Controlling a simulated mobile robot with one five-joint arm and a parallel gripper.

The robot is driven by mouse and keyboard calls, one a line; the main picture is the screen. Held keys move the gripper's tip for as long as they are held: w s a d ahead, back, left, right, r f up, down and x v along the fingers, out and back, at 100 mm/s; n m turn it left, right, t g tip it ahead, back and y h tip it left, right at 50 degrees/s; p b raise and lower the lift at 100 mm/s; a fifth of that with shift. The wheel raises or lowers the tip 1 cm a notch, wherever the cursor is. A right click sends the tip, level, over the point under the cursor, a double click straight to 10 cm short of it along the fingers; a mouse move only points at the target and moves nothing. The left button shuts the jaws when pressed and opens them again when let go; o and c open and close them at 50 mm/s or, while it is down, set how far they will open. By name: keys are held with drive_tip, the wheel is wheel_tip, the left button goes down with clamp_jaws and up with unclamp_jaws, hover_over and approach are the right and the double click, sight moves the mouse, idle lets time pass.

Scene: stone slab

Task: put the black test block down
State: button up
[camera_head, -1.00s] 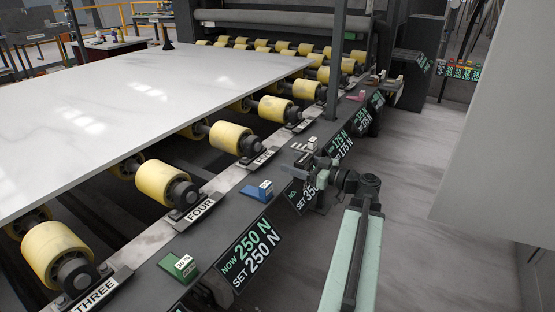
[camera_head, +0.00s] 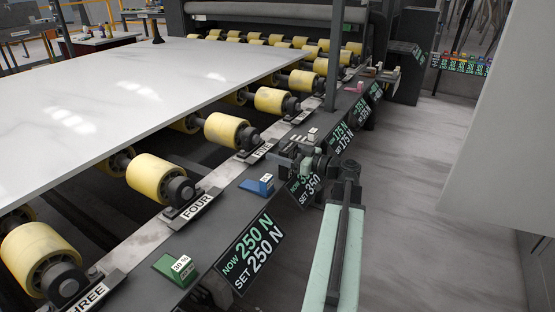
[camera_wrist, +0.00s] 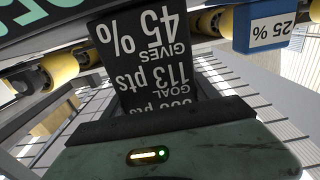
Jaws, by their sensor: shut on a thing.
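The black test block (camera_wrist: 150,55) fills the upper middle of the wrist view. Its white print appears upside down and reads "45 %", "GIVES", "113 pts" and "GOAL", with a lower line partly hidden. My gripper (camera_head: 306,160) is shut on it, over the dark rail beside the rollers, near the "SET 350" sign. In the head view the block is too small and dark to tell apart from the jaws. Whether it touches the rail cannot be told.
A blue block (camera_head: 258,186) marked 25 % in the wrist view (camera_wrist: 266,30) stands close by on the rail (camera_head: 222,222). A green block (camera_head: 173,268) stands nearer and a pink one (camera_head: 353,88) farther. Yellow rollers (camera_head: 228,131) carry a white slab (camera_head: 120,90).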

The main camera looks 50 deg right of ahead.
drive_tip(key=shift+w+f, duration=0.1)
drive_tip(key=shift+f, duration=0.1)
drive_tip(key=o, duration=1.9)
drive_tip(key=shift+o, duration=0.2)
drive_tip(key=shift+r, duration=0.1)
drive_tip(key=shift+r, duration=0.1)
